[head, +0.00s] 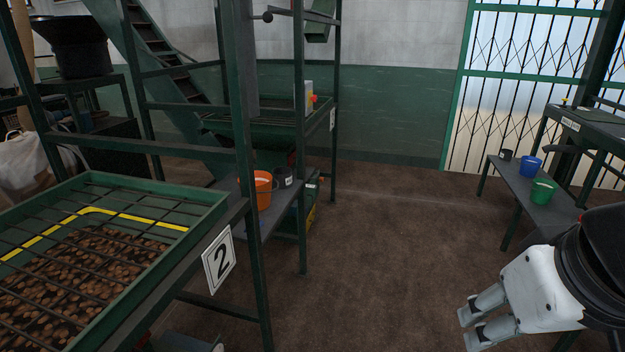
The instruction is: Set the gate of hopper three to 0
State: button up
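A framed hopper (150,270) with a grate and brown nuts or beans beneath it stands at the left. Its sign (218,260) reads 2. A farther green hopper (250,130) stands behind it, with a small sign (332,119) too small to read. No sign readable as 3 shows, and I cannot make out a gate or its scale. My gripper (468,328) is at the lower right over the floor, its two fingers apart with nothing between them. It is far from both hoppers.
An orange bucket (263,188) and a dark cup (284,177) stand on a low shelf by the farther hopper. Blue (530,167) and green (542,191) buckets stand on a bench (510,180) at the right. The brown floor (380,240) between is clear.

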aim_at(309, 171)
jog(key=i+l+u, duration=0.1)
jog(key=i, duration=0.5)
jog(key=i+l+u, duration=0.1)
jog(key=i+l, duration=0.25)
jog(key=i, duration=0.2)
jog(key=i+l+u, duration=0.1)
jog(key=i+l, duration=0.2)
jog(key=i, duration=0.3)
jog(key=i+l+u, duration=0.15)
jog(key=i+l, duration=0.15)
jog(key=i, duration=0.25)
jog(key=i+l+u, duration=0.1)
jog(key=i+l, duration=0.3)
jog(key=i, duration=0.15)
jog(key=i+j+u, duration=0.1)
jog(key=i+j, duration=0.1)
jog(key=i+j+z, duration=0.15)
jog(key=j, duration=0.2)
